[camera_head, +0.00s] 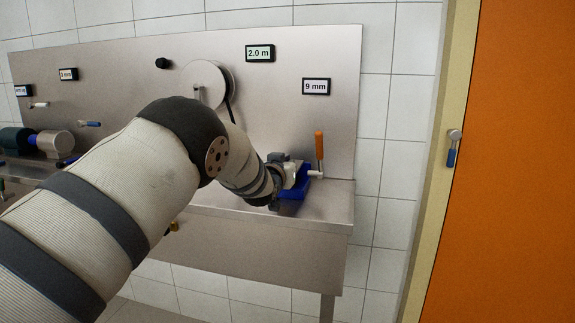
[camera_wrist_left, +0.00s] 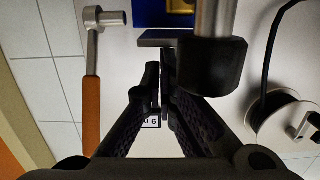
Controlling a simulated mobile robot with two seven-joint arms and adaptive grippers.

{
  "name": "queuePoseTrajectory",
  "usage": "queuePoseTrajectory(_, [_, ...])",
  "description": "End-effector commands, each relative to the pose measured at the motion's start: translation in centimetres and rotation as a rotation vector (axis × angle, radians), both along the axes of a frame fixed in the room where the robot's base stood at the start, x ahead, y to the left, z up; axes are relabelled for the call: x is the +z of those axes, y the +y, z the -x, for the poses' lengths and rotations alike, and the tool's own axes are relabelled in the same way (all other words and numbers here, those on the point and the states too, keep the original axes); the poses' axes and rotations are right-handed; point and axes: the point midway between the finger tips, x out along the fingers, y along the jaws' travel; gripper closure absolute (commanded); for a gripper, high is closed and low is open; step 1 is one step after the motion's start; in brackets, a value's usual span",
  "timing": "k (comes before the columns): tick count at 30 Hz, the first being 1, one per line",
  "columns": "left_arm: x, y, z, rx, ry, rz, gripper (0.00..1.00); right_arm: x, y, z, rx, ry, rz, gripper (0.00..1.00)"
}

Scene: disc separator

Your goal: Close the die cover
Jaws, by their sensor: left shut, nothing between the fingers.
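The blue die body (camera_head: 293,192) sits on the steel bench near its right end. It also shows at the top of the left wrist view (camera_wrist_left: 160,14), with a gold-coloured part (camera_wrist_left: 181,6) in it. A grey plate (camera_wrist_left: 163,39) stands at its edge; I cannot tell whether this is the die cover. A dark cylinder on a metal rod (camera_wrist_left: 212,66) is right of the fingers. My left gripper (camera_wrist_left: 160,76) is shut and empty, its fingertips close to the plate; contact is unclear. In the head view my wrist hides much of the die. My right gripper is not in view.
An orange-handled lever (camera_head: 319,146) stands right of the die; its handle also shows in the wrist view (camera_wrist_left: 91,115). A reel (camera_head: 206,83) and labels, including "9 mm" (camera_head: 316,86), are on the back panel. An orange door (camera_head: 520,160) is at right.

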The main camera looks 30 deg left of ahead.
Motion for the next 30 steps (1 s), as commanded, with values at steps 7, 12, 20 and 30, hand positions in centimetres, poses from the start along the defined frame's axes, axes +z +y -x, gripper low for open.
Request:
queuePoseTrajectory(7, [-0.2, -0.1, 0.4, 0.0, 0.006, 0.001, 1.0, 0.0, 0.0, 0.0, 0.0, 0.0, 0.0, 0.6])
queuePoseTrajectory(12, [0.3, -0.8, 3.2, 0.0, 0.005, 0.001, 1.0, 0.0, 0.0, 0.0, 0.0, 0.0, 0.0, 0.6])
queuePoseTrajectory(20, [1.1, -2.2, 9.1, -0.001, 0.001, 0.0, 1.0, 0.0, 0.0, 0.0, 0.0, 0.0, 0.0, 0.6])
queuePoseTrajectory(30, [1.2, -2.8, 11.7, 0.0, 0.004, 0.0, 1.0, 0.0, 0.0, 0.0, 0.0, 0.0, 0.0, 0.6])
